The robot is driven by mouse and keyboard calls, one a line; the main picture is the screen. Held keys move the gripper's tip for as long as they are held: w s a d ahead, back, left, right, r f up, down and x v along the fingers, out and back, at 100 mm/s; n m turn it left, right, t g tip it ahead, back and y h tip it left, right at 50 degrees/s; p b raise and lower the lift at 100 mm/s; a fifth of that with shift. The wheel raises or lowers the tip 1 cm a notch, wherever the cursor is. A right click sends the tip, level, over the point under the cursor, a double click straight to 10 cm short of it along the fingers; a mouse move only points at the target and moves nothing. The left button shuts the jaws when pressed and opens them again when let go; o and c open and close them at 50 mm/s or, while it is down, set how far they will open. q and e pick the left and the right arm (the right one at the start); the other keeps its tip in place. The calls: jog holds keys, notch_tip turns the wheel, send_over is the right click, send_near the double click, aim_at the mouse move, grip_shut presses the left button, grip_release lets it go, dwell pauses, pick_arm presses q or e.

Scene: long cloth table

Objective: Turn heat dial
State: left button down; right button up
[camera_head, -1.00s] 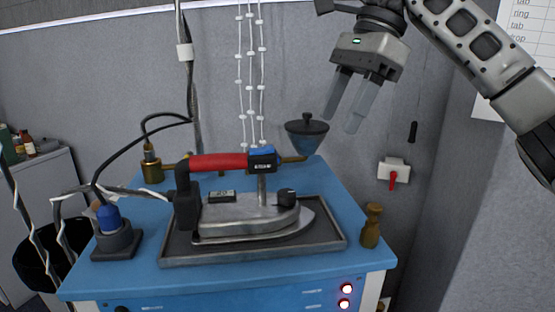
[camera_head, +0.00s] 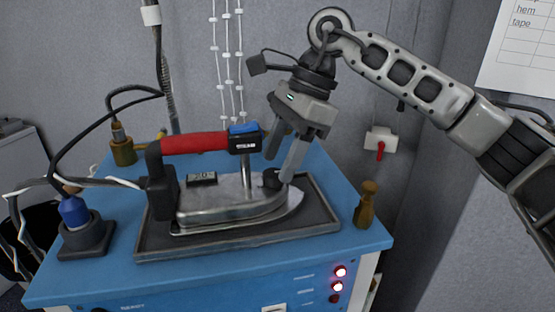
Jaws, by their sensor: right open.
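The steam iron (camera_head: 225,203) rests on a dark tray (camera_head: 150,243) on the blue table, its tip pointing right. It has a red handle (camera_head: 195,143) with a blue and black end. A small black dial (camera_head: 271,181) sits on top of the iron near its tip. My right gripper (camera_head: 280,168) points down at the dial, open. One finger is at the dial's right side and the other is behind it. I cannot tell whether they touch it. My left gripper is not in view.
A wooden bottle-shaped piece (camera_head: 367,205) stands right of the tray. A blue-capped holder (camera_head: 76,220) and a brass fitting (camera_head: 122,148) with cables are at left. A red wall switch (camera_head: 380,145) is behind. Lit red buttons (camera_head: 340,272) are on the table front.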

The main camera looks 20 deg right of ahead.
jog(key=shift+x, duration=0.9)
jog(key=shift+c, duration=0.3)
jog(key=c, duration=0.9)
